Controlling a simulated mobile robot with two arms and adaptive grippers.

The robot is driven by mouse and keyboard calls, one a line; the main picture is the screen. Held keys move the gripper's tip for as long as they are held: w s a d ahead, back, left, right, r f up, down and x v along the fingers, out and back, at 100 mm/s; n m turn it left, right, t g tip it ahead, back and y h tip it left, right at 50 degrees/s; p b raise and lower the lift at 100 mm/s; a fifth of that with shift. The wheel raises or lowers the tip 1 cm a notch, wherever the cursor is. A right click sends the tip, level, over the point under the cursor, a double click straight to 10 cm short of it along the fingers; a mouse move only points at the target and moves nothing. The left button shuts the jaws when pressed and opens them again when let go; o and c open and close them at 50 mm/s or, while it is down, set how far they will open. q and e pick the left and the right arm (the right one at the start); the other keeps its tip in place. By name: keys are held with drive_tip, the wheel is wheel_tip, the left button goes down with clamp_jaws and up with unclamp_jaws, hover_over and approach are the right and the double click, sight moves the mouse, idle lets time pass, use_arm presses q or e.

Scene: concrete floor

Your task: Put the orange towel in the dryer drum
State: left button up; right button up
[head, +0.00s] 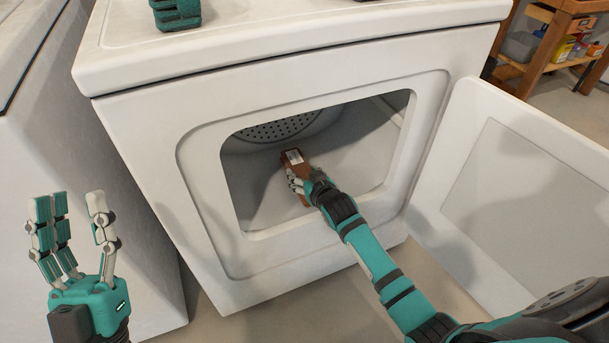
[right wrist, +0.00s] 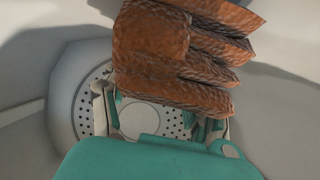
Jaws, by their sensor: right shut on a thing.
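The orange towel (head: 294,160) is a folded, rust-orange bundle with a pale label on it. In the right wrist view the towel (right wrist: 175,55) shows its stacked folds above my green palm. My right gripper (head: 302,182) is shut on the towel and holds it inside the dryer opening. The dryer drum (head: 253,185) is pale grey, with a perforated round plate at its back, also seen in the right wrist view (right wrist: 85,115). The towel looks held up within the drum; contact with the drum wall cannot be told. My left gripper (head: 75,222) is open and empty, fingers up, left of the dryer.
The white dryer (head: 300,268) has its door (head: 530,190) swung open to the right. Another white appliance (head: 70,150) stands at the left. A dark green folded item (head: 177,14) lies on the dryer top. A wooden shelf (head: 545,45) stands at the back right.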

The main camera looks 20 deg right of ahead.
drive_tip(key=o, duration=1.4)
drive_tip(key=shift+f, duration=0.1)
drive_tip(key=shift+c, duration=0.2)
